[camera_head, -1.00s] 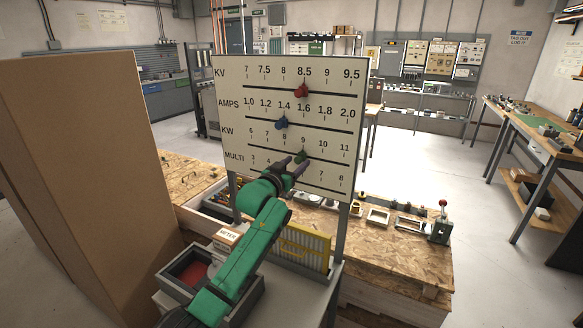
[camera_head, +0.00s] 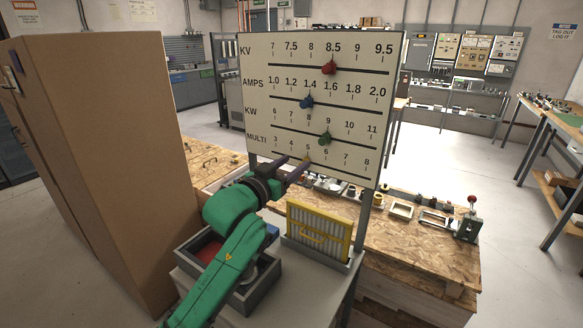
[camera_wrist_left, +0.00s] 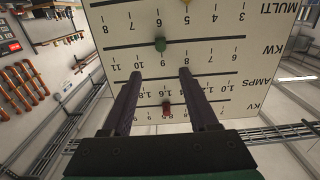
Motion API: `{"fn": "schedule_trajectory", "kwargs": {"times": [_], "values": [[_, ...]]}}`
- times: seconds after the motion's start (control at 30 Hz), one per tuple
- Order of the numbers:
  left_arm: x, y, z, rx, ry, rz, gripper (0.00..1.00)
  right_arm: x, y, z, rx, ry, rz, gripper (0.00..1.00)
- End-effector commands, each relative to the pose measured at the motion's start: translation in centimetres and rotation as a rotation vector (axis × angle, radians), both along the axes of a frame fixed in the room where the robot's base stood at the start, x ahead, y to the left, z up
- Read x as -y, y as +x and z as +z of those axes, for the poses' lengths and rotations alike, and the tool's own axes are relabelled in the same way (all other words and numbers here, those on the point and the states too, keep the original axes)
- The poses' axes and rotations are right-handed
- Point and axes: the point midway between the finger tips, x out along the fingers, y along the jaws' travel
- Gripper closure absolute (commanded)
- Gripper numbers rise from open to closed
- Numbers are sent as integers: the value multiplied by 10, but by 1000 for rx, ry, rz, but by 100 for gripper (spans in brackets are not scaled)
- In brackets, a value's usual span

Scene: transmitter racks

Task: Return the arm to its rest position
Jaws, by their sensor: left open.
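My left gripper (camera_head: 287,168) is open and empty, in front of the lower left part of a white scale board (camera_head: 355,60). In the left wrist view its two dark fingers (camera_wrist_left: 158,95) are spread apart with nothing between them, and the board shows upside down beyond. The board carries a red marker (camera_head: 329,67) on the KV row, a blue marker (camera_head: 306,103) on AMPS, a green marker (camera_head: 324,138) on KW and a yellowish marker (camera_head: 307,160) on MULTI, partly near a fingertip. My green left arm reaches up from the bottom. My right gripper is not in view.
A tall brown cabinet (camera_head: 95,160) stands close on the left. A wooden workbench (camera_head: 420,250) with small parts lies behind. Open floor is at right.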

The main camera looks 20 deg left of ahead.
Motion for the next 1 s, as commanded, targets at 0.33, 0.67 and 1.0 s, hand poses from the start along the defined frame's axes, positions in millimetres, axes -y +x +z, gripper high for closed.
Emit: {"fn": "schedule_trajectory", "kwargs": {"times": [0.33,0.67,1.0], "values": [[2,-3,-17,-41,7,2,40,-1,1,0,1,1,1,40],[17,-117,-225,-677,129,32,40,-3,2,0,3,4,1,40],[20,-257,-316,-1151,204,8,40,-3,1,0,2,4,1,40]]}}
